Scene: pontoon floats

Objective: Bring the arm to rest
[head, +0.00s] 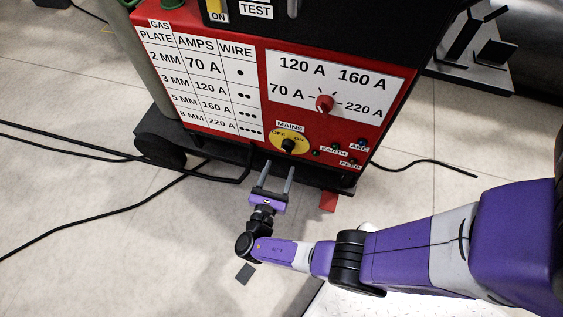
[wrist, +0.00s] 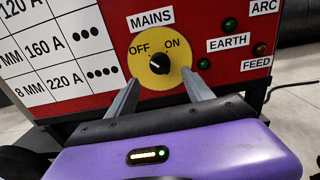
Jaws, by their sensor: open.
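My purple arm reaches in from the right in the head view. My gripper (head: 274,178) is open and empty, just below and in front of the red machine's (head: 325,137) lower front edge. In the wrist view, my gripper's two grey fingers (wrist: 160,98) stand apart on either side of the yellow MAINS switch (wrist: 146,71). No contact with the switch shows. The switch's black knob (wrist: 159,64) points between OFF and ON labels; its exact setting is hard to tell.
Black cables (head: 100,223) run across the pale floor at left, and another lies at right. A red piece (head: 329,202) and a dark square (head: 245,273) are near my arm. A dark metal stand (head: 475,68) stands at back right. Floor at lower left is mostly clear.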

